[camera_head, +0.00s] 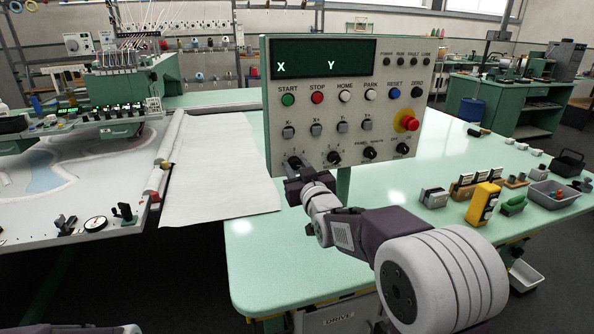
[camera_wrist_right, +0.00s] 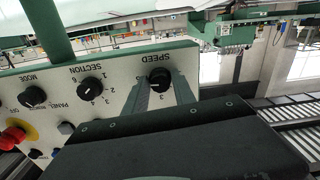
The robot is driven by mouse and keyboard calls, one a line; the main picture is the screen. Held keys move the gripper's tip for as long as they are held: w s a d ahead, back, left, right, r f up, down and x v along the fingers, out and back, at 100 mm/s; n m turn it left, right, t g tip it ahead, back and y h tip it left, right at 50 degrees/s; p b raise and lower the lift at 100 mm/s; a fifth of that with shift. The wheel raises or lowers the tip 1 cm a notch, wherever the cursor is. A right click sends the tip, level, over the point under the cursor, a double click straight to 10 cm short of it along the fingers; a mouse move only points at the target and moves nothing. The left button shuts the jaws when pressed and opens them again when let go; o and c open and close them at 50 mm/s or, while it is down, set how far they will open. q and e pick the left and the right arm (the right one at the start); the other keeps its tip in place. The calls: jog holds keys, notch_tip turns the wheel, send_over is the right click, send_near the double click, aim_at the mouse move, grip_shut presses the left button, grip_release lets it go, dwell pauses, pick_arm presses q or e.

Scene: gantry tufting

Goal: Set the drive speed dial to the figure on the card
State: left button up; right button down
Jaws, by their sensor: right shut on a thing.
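The speed dial (camera_wrist_right: 159,78) is a black round knob on the control panel (camera_wrist_right: 120,65); its label SPEED reads upside down in the right wrist view. My right gripper (camera_wrist_right: 160,90) is shut on this dial, one finger on each side. A figure 3 shows beside the dial; its exact setting is hard to tell. I cannot make out a card with a readable figure. My left gripper is not in view.
The section dial (camera_head: 334,158) and mode switches sit right of the speed dial. The red emergency button (camera_head: 409,121) is on the panel's right edge. A yellow device (camera_head: 483,204), small holders and a grey bin (camera_head: 552,194) stand on the green table (camera_head: 390,240).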

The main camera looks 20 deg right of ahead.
jog(key=n+b, duration=0.3)
jog(key=n, duration=0.2)
jog(key=shift+f, duration=0.15)
jog(key=shift+n+b, duration=1)
jog(key=shift+n, duration=0.8)
jog(key=c, duration=1)
grip_release()
jog(key=shift+c, duration=0.2)
jog(key=shift+s+r, duration=0.1)
jog(key=shift+r, duration=0.1)
jog(key=s, duration=0.9)
jog(key=shift+d, duration=0.2)
jog(key=shift+f, duration=0.1)
